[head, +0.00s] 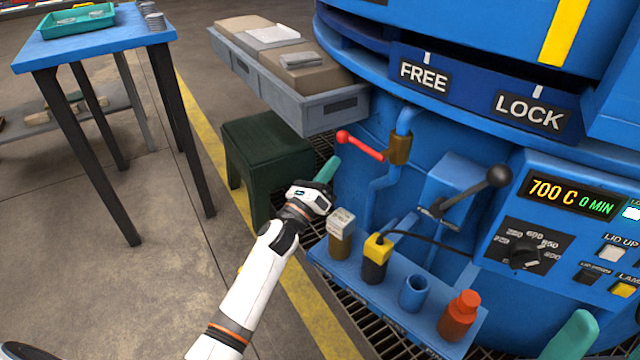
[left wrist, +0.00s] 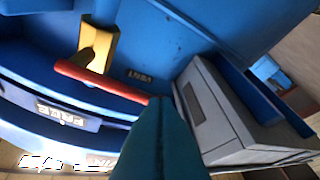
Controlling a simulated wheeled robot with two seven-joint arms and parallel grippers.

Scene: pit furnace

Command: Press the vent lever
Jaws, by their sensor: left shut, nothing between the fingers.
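The vent lever (head: 365,148) is a red bar with a rounded end on a brass valve (head: 400,148), on a blue pipe of the furnace. It slopes up to the left in the head view. My left gripper (head: 330,166) is shut and empty, its teal fingertips just below the lever's free end. In the left wrist view the red lever (left wrist: 100,80) runs from the brass valve (left wrist: 96,46) towards my teal fingers (left wrist: 160,110); I cannot tell whether they touch. A small label (left wrist: 138,76) sits behind it. A teal fingertip of my right gripper (head: 572,338) shows at bottom right.
A blue shelf (head: 400,315) with several bottles and holders stands right of my left gripper. A black-knobbed lever (head: 470,190) and control panel (head: 560,240) are further right. A dark green stool (head: 262,140) and grey drawer unit (head: 320,112) stand behind left.

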